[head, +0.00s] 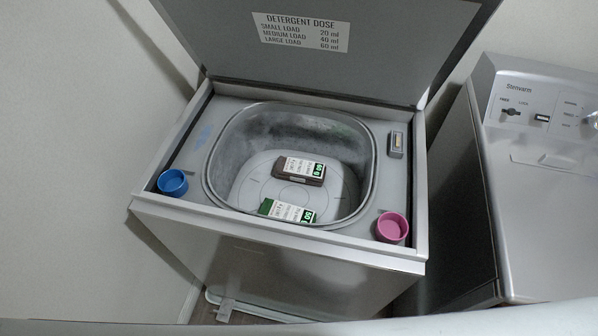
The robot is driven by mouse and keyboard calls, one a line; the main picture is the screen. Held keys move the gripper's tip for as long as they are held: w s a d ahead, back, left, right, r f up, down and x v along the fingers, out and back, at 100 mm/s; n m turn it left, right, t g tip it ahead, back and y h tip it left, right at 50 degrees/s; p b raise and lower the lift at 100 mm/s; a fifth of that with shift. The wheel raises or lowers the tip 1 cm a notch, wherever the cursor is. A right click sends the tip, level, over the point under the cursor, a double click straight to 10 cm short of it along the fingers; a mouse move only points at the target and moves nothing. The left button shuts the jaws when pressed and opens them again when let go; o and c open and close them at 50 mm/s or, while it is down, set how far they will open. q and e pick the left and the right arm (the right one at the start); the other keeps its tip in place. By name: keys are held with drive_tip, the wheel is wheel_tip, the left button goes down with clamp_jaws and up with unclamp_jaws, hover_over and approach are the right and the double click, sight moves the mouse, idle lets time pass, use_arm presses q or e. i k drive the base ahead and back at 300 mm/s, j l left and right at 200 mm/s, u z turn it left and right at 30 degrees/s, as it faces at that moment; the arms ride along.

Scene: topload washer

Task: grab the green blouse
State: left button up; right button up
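In the head view, a flat green block-like item (271,207) with a white label and a green tag patch lies at the near side of the open washer drum (214,165). Its lower part is hidden behind the drum's front rim. It is the only green item in the drum, and it looks like a folded block rather than a loose blouse. A brown block-like item (302,180) with a similar label lies on the drum floor behind it. Neither of my grippers is in view.
The washer's lid (350,50) stands open, with a detergent dose chart. A blue cup (172,183) sits on the left front corner of the top, a pink cup (392,227) on the right. Another machine (545,200) stands at right; a wall (70,120) is at left.

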sight(270, 207)
drive_tip(key=k+j+z, duration=0.75)
drive_tip(key=z, duration=0.25)
drive_tip(key=k+l, duration=0.05)
drive_tip(key=k, duration=0.05)
